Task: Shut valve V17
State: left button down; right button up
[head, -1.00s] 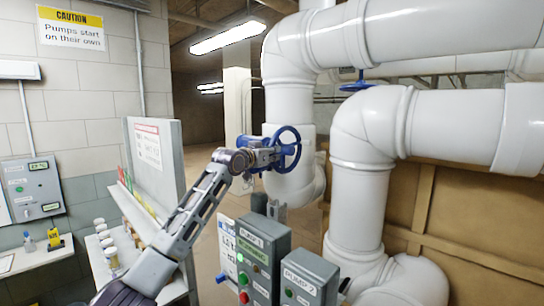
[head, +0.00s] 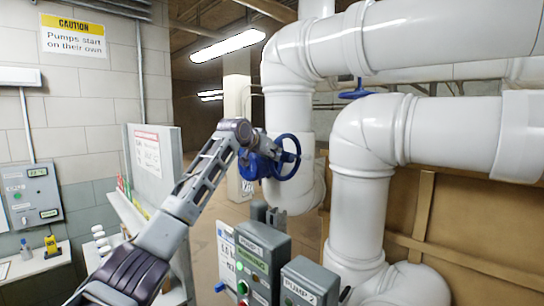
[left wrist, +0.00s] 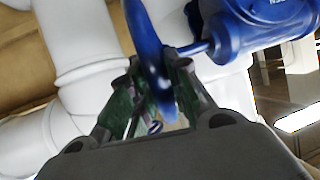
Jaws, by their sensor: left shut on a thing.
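A blue valve with a blue handwheel (head: 289,157) sits in front of the large white pipe, left of centre in the head view. I cannot read a V17 tag on it. In the left wrist view, the two fingers of my left gripper (left wrist: 157,82) are shut on the rim of the blue handwheel (left wrist: 146,32). The blue valve body (left wrist: 250,28) is at the upper right, joined to the wheel by a stem. My right gripper is out of view.
Grey PUMP 1 (head: 262,262) and PUMP 2 (head: 308,283) boxes stand below the valve. Thick white pipes (head: 365,150) fill the right side. A second blue handwheel (head: 356,95) is behind them. A grey board (head: 150,160) stands left of my arm.

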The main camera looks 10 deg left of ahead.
pick_arm(q)
jog(key=shift+w+d+r+g+y, duration=0.15)
jog(key=shift+r+g+y, duration=0.15)
jog(key=shift+r+g, duration=0.15)
jog(key=shift+w+d+r+g+y, duration=0.1)
jog(key=shift+w+r+g+y, duration=0.05)
jog(key=shift+r+g+y, duration=0.2)
dwell(0.7)
jog(key=c, duration=1.3)
grip_release()
jog(key=shift+v, duration=5.95)
jog(key=shift+a, duration=0.1)
